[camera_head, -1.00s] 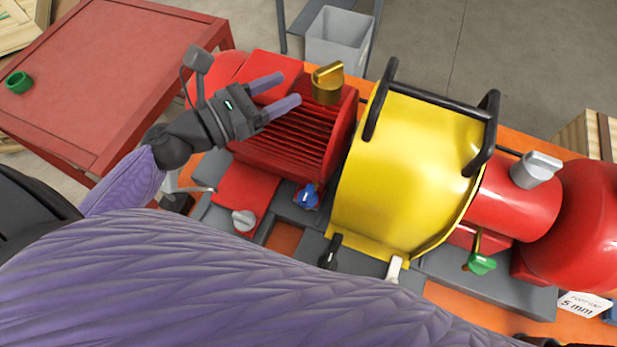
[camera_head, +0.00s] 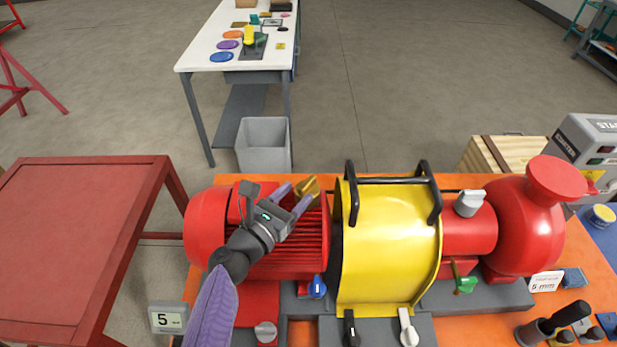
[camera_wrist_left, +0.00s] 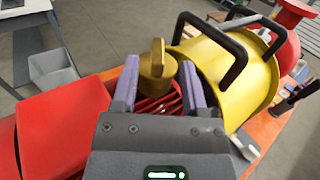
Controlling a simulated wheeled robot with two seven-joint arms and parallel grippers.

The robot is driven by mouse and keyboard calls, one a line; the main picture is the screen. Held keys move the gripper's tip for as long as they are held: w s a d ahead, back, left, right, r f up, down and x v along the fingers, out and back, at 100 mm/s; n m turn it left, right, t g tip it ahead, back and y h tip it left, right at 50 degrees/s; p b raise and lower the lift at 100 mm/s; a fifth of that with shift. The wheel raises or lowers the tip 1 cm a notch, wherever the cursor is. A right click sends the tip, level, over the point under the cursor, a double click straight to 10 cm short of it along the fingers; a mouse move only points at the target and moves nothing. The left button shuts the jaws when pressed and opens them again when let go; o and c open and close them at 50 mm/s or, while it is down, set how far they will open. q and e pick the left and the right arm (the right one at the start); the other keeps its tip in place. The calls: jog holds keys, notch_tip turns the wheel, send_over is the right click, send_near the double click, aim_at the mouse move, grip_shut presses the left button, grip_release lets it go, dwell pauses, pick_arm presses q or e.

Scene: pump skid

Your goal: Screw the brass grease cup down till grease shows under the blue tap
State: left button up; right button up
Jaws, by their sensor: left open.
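The brass grease cup (camera_head: 309,187) sits on top of the red finned motor, left of the yellow guard. In the left wrist view the cup (camera_wrist_left: 157,72) stands between the two purple fingers, its wing-shaped grip pointing up. My left gripper (camera_head: 293,197) is open around or just short of the cup; I cannot tell whether a finger touches it. The blue tap (camera_head: 317,286) is low on the front of the skid, below the motor's right end. No grease can be made out under it. My right gripper is not in view.
The yellow guard (camera_head: 388,250) with black handles stands close right of the cup. A silver cap (camera_head: 468,203) and a green tap (camera_head: 465,285) are further right. A red table (camera_head: 75,240) is at left, a grey bin (camera_head: 263,146) behind.

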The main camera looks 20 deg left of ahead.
aim_at(300, 189)
pick_arm(q)
jog(key=x, duration=0.4)
jog(key=shift+w+d, duration=0.1)
jog(key=shift+w, duration=0.3)
grip_shut()
